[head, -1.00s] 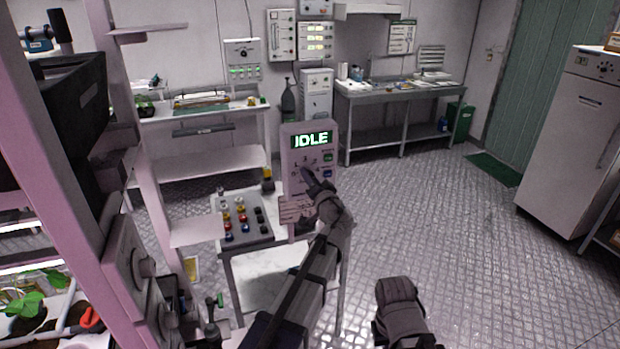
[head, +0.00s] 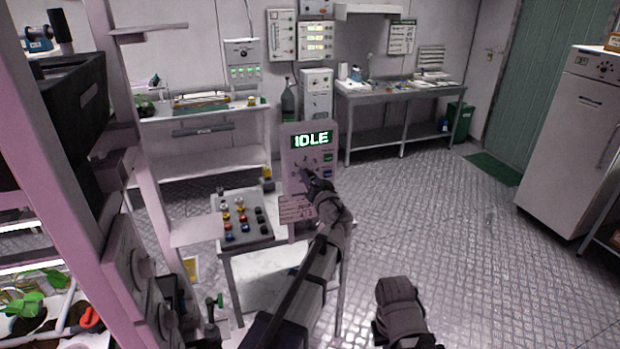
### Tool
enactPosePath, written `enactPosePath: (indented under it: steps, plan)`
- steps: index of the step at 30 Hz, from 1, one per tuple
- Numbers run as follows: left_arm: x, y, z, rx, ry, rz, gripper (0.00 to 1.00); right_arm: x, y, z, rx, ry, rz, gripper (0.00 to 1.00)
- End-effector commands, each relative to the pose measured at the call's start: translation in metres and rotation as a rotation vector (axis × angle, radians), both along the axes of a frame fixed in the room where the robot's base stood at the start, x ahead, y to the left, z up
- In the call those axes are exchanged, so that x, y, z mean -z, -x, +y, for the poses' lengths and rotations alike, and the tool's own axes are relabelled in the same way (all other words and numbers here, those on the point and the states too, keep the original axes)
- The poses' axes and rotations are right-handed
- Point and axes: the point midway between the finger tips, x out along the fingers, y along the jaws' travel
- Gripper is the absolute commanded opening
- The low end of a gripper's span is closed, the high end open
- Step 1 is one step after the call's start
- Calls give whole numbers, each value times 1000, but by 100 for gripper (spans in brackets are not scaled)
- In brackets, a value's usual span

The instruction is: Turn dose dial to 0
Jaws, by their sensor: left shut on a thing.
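The dosing panel (head: 296,145) is an upright pinkish-grey box behind the small stand, with a green display (head: 310,139) that reads IDLE. The dose dial sits on the panel's face below the display, with marks around it; my left gripper (head: 309,178) covers it. The left gripper is at the panel's face, shut on the dose dial. The dial's pointer and setting cannot be made out. A green button (head: 328,157) and a blue button (head: 327,174) are to the right of the dial. Part of my right arm shows at the bottom; its fingers are not visible.
A tray (head: 215,222) with several coloured caps stands left of the panel on a small white stand (head: 262,285). A pink rack post (head: 150,190) rises close at left. The patterned floor to the right is clear up to the grey cabinet (head: 570,140).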

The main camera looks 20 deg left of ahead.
Motion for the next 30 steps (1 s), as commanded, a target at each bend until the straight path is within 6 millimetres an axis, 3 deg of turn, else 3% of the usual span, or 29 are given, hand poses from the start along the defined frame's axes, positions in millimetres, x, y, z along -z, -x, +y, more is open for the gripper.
enactPosePath:
  steps: [3, 4, 11, 20, 30]
  plan:
    - [1, 1, 0, -1, 6, 1, 0, 0, 0, 0, 0, 0, 0, 0]
    - [1, 1, 0, -1, 6, 1, 40, 0, 0, 0, 0, 0, 0, 0]
    - [1, 1, 0, 0, 3, 1, 66, 0, 0, 0, 0, 0, 0, 0]
    - [0, 3, -2, 0, 2, 1, 68, 0, 0, 0, 0, 0, 0, 0]
    - [1, 46, -29, 3, 2, 1, 68, 0, 0, 0, 0, 0, 0, 0]
